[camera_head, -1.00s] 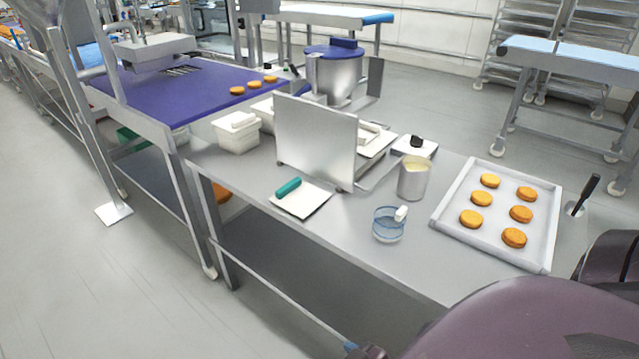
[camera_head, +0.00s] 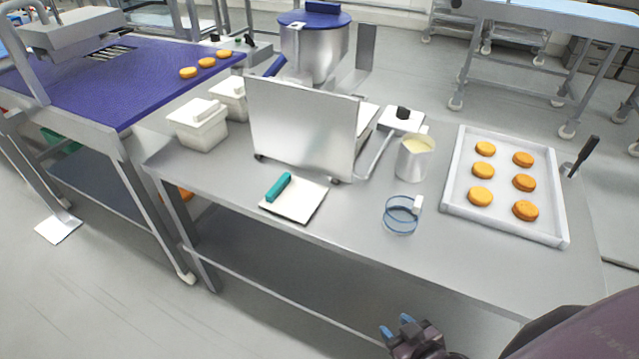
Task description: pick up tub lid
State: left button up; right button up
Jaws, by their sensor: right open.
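Two white tubs stand at the left end of the steel table. The nearer tub (camera_head: 200,134) has a white lid (camera_head: 196,112) with a raised bar on top. The farther tub (camera_head: 232,106) also seems to have a white lid (camera_head: 229,88), partly hidden by the upright steel panel. My right gripper (camera_head: 397,326) shows at the bottom edge, with blue fingertips parted. It is open and empty, in front of the table's near edge and well apart from both tubs. My left gripper is not in view.
The steel panel (camera_head: 302,128) stands right of the tubs. In front are a white board (camera_head: 301,204) with a teal-handled tool (camera_head: 278,187) and a clear blue-rimmed cup (camera_head: 400,218). A metal jug (camera_head: 413,160) and a tray (camera_head: 451,204) of buns stand right.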

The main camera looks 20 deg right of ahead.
aim_at(292, 197)
jog(key=i+j+z, duration=0.15)
jog(key=z, duration=0.2)
jog(key=i+j+z, duration=0.15)
jog(key=z, duration=0.15)
jog(key=i+j+z, duration=0.1)
jog(key=z, duration=0.25)
jog(key=j, duration=0.1)
